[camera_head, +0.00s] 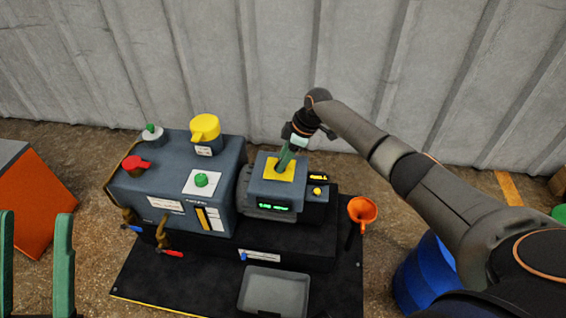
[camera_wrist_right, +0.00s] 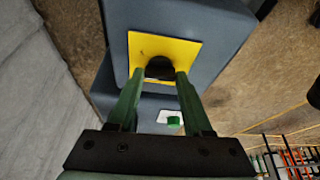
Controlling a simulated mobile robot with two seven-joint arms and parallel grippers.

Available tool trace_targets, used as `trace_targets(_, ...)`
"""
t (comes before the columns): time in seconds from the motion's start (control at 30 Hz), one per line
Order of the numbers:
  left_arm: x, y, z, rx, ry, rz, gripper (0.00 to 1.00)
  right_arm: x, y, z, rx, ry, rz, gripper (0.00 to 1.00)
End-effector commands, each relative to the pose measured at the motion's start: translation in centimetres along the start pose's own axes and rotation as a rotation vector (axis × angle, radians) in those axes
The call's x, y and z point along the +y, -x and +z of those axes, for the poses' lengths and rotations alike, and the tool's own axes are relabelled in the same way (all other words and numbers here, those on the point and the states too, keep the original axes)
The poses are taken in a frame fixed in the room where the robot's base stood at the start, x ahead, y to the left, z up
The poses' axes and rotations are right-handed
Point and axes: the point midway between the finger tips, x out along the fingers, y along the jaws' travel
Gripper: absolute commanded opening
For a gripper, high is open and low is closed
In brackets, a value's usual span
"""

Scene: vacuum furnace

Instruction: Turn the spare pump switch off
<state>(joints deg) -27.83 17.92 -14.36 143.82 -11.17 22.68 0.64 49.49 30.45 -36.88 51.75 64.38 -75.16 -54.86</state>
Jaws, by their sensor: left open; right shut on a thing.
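A black knob (camera_wrist_right: 160,67) sits on a yellow square plate (camera_wrist_right: 185,48) on top of a small grey-blue box. In the head view the same plate (camera_head: 270,172) is under my right gripper (camera_head: 283,166), which comes down from above. Its green fingers are shut on the knob, one on each side in the right wrist view (camera_wrist_right: 158,74). The knob's pointing direction is hidden. I cannot read any label naming this as the spare pump switch. My left gripper (camera_head: 35,216) is open and empty at the lower left, apart from the machine.
The larger grey-blue machine carries a yellow cap (camera_head: 205,128), a red knob (camera_head: 135,164) and a green button (camera_head: 201,180). A lit green display (camera_head: 274,206) faces front. A grey tray (camera_head: 273,292), orange funnel (camera_head: 362,211) and blue barrel (camera_head: 424,272) stand nearby.

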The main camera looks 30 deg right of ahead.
Motion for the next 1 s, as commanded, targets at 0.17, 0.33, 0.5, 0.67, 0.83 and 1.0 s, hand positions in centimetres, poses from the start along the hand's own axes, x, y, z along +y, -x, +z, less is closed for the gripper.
trace_targets(0.17, 0.9, 1.4, 1.6, -0.011, -0.011, 0.008, 0.50, 0.1, -0.4, 0.0, 0.002, 0.142, -0.061, 0.00)
trace_targets(0.33, 1.4, 2.1, 2.5, -0.024, -0.014, 0.008, 0.50, 0.2, -0.3, 0.0, 0.002, 0.257, -0.110, 0.00)
trace_targets(0.5, 1.8, 2.4, 3.0, -0.026, -0.017, 0.008, 0.50, 0.3, -0.2, -0.1, 0.001, 0.343, -0.145, 0.00)
trace_targets(0.67, 1.9, 2.7, 3.2, -0.028, -0.019, 0.011, 0.50, 0.3, -0.2, -0.1, 0.000, 0.394, -0.165, 0.00)
trace_targets(0.83, 2.0, 2.8, 3.3, -0.030, -0.020, 0.012, 0.50, 0.3, -0.1, -0.1, -0.001, 0.420, -0.177, 0.00)
trace_targets(1.0, 2.0, 2.8, 3.3, -0.031, -0.020, 0.012, 0.50, 0.3, -0.1, -0.1, -0.001, 0.427, -0.179, 0.00)
